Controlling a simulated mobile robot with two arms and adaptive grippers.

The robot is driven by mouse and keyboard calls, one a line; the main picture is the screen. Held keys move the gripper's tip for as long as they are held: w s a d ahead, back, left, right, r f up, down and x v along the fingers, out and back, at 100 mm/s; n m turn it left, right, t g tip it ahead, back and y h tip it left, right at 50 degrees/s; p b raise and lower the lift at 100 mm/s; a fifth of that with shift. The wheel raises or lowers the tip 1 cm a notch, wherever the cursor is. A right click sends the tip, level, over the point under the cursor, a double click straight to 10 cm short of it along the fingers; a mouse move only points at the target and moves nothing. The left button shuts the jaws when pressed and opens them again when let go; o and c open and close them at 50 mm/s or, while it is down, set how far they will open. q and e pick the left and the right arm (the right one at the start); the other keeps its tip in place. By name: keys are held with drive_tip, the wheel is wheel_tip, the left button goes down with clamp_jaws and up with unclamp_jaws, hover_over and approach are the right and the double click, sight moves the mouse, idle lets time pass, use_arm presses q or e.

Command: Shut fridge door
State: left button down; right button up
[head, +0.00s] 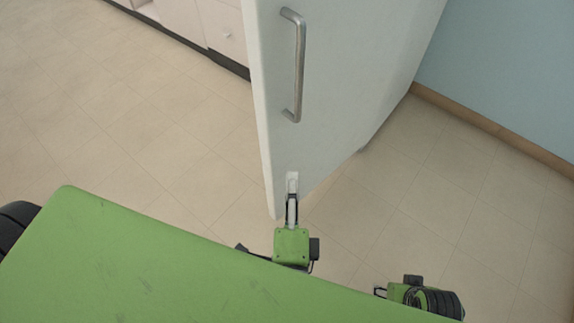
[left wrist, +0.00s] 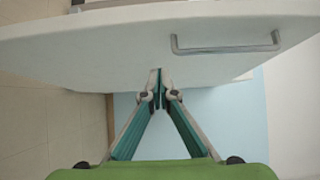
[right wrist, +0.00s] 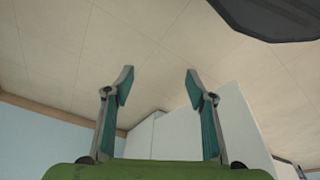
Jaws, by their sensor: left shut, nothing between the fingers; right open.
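The white fridge door (head: 340,75) stands in the upper middle of the head view, with its outer face towards me and its thin free edge at the left. It seems to stand open; what is behind it is hidden. Its metal handle (head: 298,65) is near that edge and also shows in the left wrist view (left wrist: 225,49). My left gripper (head: 292,180) is shut and empty, its tips at the lower part of the door below the handle. I cannot tell whether they touch it. My right gripper (right wrist: 160,75) is open and empty, lower right in the head view, away from the door.
Pale cabinets (head: 190,22) stand at the upper left, behind the door. A blue wall (head: 510,75) with a brown skirting board rises at the right. The tiled floor (head: 120,120) is clear left of the door and at the right. My green base fills the lower left.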

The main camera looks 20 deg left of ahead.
use_arm(q)
approach(282, 123)
drive_tip(key=w+d, duration=0.2)
drive_tip(key=w, duration=0.2)
drive_tip(key=a, duration=0.1)
drive_tip(key=w+a+p, duration=0.1)
drive_tip(key=shift+a, duration=0.3)
drive_tip(key=shift+w+a, duration=0.3)
drive_tip(key=shift+a, duration=0.25)
use_arm(e)
drive_tip(key=shift+s+a+f, duration=0.1)
drive_tip(key=shift+f, duration=1.9)
